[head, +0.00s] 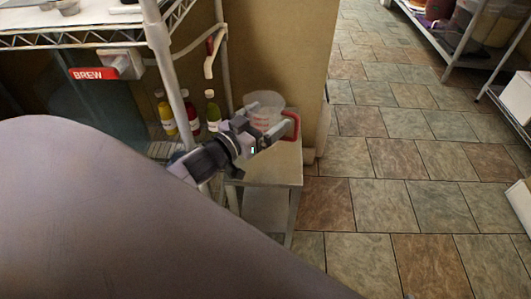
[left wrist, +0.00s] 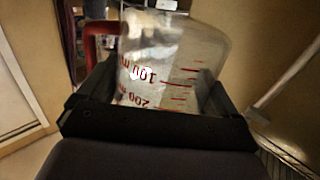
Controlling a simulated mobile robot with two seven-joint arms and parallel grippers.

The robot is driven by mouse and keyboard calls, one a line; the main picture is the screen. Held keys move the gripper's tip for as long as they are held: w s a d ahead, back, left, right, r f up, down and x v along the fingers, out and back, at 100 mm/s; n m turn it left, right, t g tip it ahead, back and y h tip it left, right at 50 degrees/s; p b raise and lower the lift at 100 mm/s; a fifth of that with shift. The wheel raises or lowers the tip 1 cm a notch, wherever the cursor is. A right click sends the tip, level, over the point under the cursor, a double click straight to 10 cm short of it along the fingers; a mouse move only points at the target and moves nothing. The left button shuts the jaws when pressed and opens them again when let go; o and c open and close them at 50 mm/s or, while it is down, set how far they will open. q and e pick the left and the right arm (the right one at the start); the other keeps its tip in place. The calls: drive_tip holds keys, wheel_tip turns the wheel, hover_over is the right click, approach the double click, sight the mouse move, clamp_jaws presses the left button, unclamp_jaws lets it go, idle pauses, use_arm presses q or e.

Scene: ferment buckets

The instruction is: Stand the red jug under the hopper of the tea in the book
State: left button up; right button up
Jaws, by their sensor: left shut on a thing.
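The red jug is a clear measuring jug (head: 266,110) with a red handle (head: 291,126). My left gripper (head: 262,128) is shut on it, over the small side table (head: 270,168). In the left wrist view the jug (left wrist: 170,65) sits between the two fingers (left wrist: 155,105), with red scale marks facing the camera and the red handle (left wrist: 95,40) at the left. I cannot tell whether the jug touches the table top. No hopper or book can be made out for sure. My right gripper is not in view.
Several sauce bottles (head: 212,112) stand left of the jug. A white pipe with a red part (head: 211,50) hangs above them. A red BREW sign (head: 95,74) is on the wire shelf unit at left. Tiled floor (head: 400,160) is open at right, with shelving beyond.

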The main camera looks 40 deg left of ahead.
use_arm(q)
wheel_tip(320, 180, down, 4)
drive_tip(key=shift+f+b, duration=0.2)
drive_tip(key=shift+b, duration=0.45)
drive_tip(key=shift+f, duration=0.6)
wheel_tip(320, 180, down, 4)
drive_tip(key=shift+r+b, duration=0.2)
drive_tip(key=shift+b, duration=1)
drive_tip(key=shift+f, duration=0.2)
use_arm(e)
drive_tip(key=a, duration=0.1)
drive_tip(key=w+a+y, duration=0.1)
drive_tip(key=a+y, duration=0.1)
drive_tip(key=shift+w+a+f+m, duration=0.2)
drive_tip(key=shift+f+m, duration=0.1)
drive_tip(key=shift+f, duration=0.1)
use_arm(q)
drive_tip(key=shift+f, duration=0.1)
drive_tip(key=o, duration=0.7)
